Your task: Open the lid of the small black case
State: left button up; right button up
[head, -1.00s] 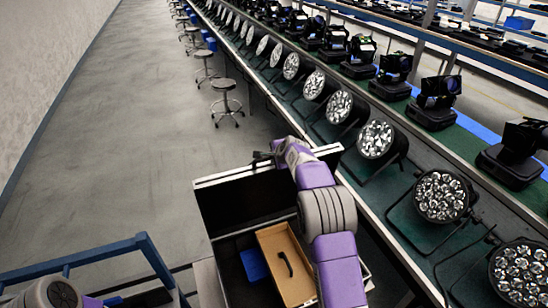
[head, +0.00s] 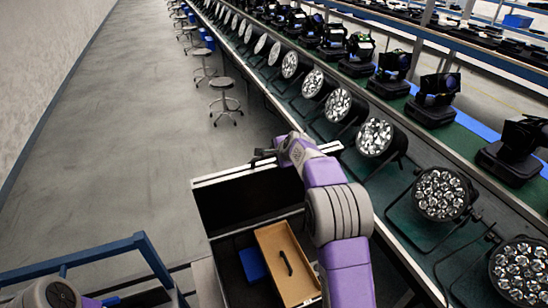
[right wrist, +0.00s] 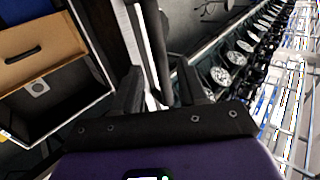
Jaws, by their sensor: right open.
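The black case (head: 235,238) with pale metal edges stands at the lower middle of the head view. Its lid (head: 225,203) is raised, and the inside shows. My right gripper (head: 262,155) is at the lid's top edge, partly hidden by my wrist. In the right wrist view my right gripper (right wrist: 160,92) is open, with a finger on each side of the lid's edge strip (right wrist: 135,45). Whether the fingers touch it I cannot tell. My left gripper is not seen; only part of the left arm shows at the lower left.
Inside the case are a brown box (head: 275,245) with a black handle and a blue box (head: 252,265). A bench (head: 400,225) with rows of par cans (head: 375,137) runs along the right. Stools (head: 224,103) stand beyond. The floor at left is clear; a blue rail (head: 110,248) is near.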

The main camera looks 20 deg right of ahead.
jog(key=shift+v, duration=1.65)
jog(key=s+a+f+n+g, duration=0.2)
jog(key=s+f, duration=0.3)
jog(key=f, duration=0.5)
jog(key=s+a+f+n+g, duration=0.1)
jog(key=s+a+f+n, duration=0.15)
jog(key=s+f, duration=0.45)
jog(key=s+a+f+n+g, duration=0.2)
jog(key=s+f+n, duration=0.1)
jog(key=f, duration=0.9)
jog(key=s+a+f+n+g+y, duration=0.1)
jog(key=s+a+f+n, duration=0.25)
jog(key=s, duration=0.45)
jog(key=s+a+f+n+g+y, duration=0.2)
jog(key=s+a, duration=0.3)
jog(key=s, duration=0.4)
jog(key=s+a+f+n+g+y, duration=0.1)
jog(key=s+a+f+n, duration=0.15)
jog(key=s+a, duration=0.4)
notch_tip(320, 180, down, 18)
jog(key=s+d+b, duration=0.1)
jog(key=d+b, duration=0.1)
jog(key=b, duration=1.6)
